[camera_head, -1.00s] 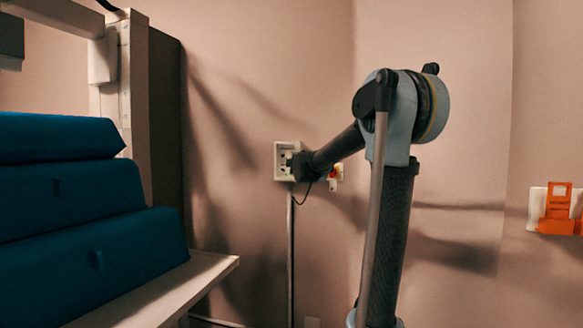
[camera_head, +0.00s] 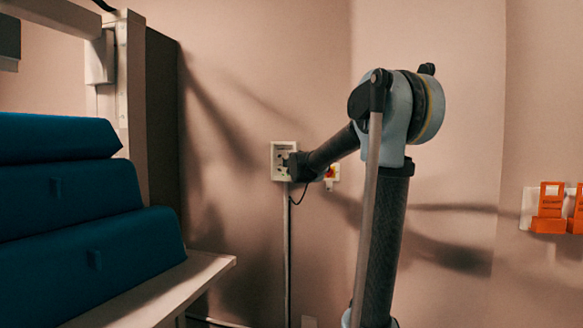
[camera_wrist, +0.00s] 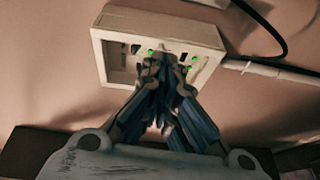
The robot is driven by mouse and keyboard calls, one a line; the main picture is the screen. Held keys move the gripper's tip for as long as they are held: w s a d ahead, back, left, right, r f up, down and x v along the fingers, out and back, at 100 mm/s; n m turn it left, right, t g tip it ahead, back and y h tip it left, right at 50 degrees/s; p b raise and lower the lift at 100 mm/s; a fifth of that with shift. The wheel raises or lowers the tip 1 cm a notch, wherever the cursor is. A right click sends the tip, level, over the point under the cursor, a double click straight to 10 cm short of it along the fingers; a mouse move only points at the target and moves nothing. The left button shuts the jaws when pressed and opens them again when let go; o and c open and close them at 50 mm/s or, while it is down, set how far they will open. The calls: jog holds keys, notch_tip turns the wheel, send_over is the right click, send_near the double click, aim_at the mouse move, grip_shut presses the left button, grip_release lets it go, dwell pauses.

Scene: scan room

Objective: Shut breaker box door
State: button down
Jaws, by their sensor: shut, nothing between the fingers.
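The breaker box (camera_head: 277,146) is a small white box on the back wall, with dark parts on its front. In the wrist view the box (camera_wrist: 185,29) is close and tilted, with several green lights on its front. I cannot make out a separate door or its angle. My gripper (camera_head: 296,166) is at the box's front, at its right side in the head view. In the wrist view my gripper (camera_wrist: 166,66) has its fingers together and empty, covering the middle of the front. I cannot tell whether they touch it.
A small fitting with a red part (camera_head: 331,173) sits on the wall right of the box. A conduit (camera_head: 287,250) runs down below it. Blue cushions (camera_head: 70,200) on a bench stand at left. Orange holders (camera_head: 549,208) hang at right.

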jog(key=s+d, duration=0.5)
jog(key=s, duration=0.6)
jog(key=s+d+f+m+g+h, duration=0.3)
jog(key=s+d+f+m, duration=0.25)
jog(key=s+f, duration=0.35)
jog(key=s+d+f+m+g+h, duration=0.2)
jog(key=s+d+f+m+g, duration=0.3)
jog(key=s+f, duration=0.35)
jog(key=s+a+f+m+g+y, duration=0.2)
jog(key=s+a+f+m+g, duration=0.1)
jog(key=s+f, duration=0.8)
jog(key=s+a+f+m+g+y, duration=0.2)
jog(key=s+a+f+m+g, duration=0.1)
jog(key=s+f, duration=0.8)
jog(key=s+g, duration=0.1)
jog(key=s, duration=0.1)
jog(key=shift+s+a+f+m+y, duration=0.25)
jog(key=shift+s+f+m+y, duration=0.05)
jog(key=shift+s+f+m, duration=0.05)
